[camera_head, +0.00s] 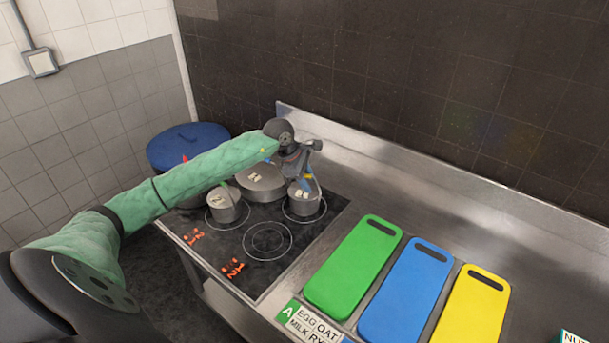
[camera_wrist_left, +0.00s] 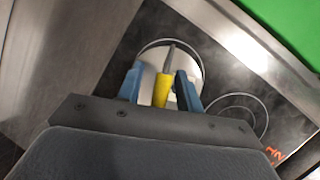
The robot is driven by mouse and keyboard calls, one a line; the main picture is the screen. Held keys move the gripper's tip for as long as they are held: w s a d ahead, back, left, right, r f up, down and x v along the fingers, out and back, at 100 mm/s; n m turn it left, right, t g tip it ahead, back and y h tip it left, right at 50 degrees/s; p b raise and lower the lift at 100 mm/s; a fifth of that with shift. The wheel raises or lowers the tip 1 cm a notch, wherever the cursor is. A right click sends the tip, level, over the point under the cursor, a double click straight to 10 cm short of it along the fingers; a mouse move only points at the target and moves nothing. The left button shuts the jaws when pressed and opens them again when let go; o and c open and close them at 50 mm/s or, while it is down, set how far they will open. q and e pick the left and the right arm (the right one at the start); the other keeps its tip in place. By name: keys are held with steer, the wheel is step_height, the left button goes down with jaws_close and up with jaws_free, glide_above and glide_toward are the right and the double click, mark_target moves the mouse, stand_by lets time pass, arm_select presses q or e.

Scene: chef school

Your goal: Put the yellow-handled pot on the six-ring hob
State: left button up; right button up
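The yellow-handled pot (camera_head: 304,200) is a small metal pot on the far right ring of the black hob (camera_head: 305,243). In the left wrist view its yellow handle (camera_wrist_left: 162,91) points towards me, with the pot's body (camera_wrist_left: 152,79) behind it. My left gripper (camera_head: 308,180) is at the pot, its blue fingers on either side of the handle. In the left wrist view the gripper (camera_wrist_left: 160,88) is open, with a gap visible beside the handle. The gripper partly hides the pot in the head view. My right gripper is out of view.
A small pot (camera_head: 224,208) and a wider pot (camera_head: 262,186) stand on the hob to the left. Green (camera_head: 352,268), blue (camera_head: 406,292) and yellow (camera_head: 473,308) boards lie to the right.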

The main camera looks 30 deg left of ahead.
mark_target(293, 191)
arm_select(q)
steer(key=shift+r, duration=0.15)
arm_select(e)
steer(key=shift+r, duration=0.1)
